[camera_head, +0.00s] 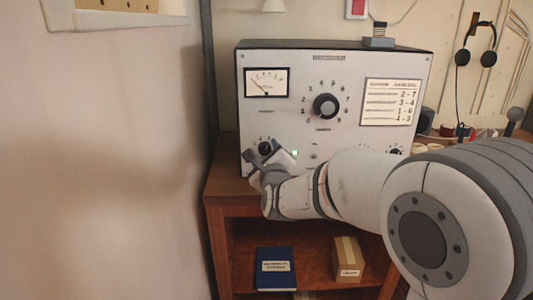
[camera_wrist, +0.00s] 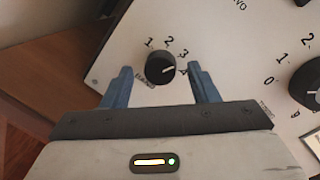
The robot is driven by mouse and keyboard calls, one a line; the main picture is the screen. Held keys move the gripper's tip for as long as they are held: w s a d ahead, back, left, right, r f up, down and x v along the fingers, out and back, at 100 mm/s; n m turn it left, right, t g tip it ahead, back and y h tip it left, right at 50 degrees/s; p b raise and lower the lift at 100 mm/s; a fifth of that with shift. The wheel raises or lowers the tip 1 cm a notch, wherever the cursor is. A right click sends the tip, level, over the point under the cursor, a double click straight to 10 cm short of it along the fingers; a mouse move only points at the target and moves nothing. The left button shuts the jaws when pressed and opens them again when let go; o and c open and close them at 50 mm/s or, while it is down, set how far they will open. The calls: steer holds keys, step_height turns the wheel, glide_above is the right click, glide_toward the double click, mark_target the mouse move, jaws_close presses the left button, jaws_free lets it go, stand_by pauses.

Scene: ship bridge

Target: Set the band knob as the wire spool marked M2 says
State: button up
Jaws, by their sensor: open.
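The band knob (camera_wrist: 160,68) is a black round knob on the white radio panel, with 1, 2, 3 and a partly hidden 4 around it. Its white line points right, close to the 4. In the head view the band knob (camera_head: 265,148) is at the panel's lower left. My gripper (camera_wrist: 160,72) is open, one finger on each side of the knob; I cannot tell whether they touch it. My gripper (camera_head: 270,157) also shows at the panel in the head view. I cannot make out a wire spool marked M2.
A card (camera_head: 391,102) on the radio (camera_head: 215,148) lists number pairs such as 2-7, 3-4, 1-6 and 1-3; its row names are unreadable. A larger dial (camera_head: 326,106) sits mid-panel. A blue book (camera_head: 275,268) and small box (camera_head: 348,258) are on the shelf below.

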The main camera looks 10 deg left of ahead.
steer(key=shift+w, duration=0.15)
steer(key=shift+c, duration=0.2)
steer(key=c, duration=0.9)
steer(key=shift+f+n+b, duration=0.1)
steer(key=shift+n+b, duration=0.2)
steer(key=shift+b, duration=0.15)
steer(key=shift+n+b, duration=0.5)
steer(key=shift+b, duration=0.1)
steer(key=shift+a+n+b, duration=0.1)
steer(key=shift+n+b, duration=0.75)
steer(key=shift+n, duration=0.35)
steer(key=n, duration=0.4)
steer(key=shift+g+h, duration=0.3)
steer(key=shift+h, duration=0.1)
steer(key=shift+n, duration=0.3)
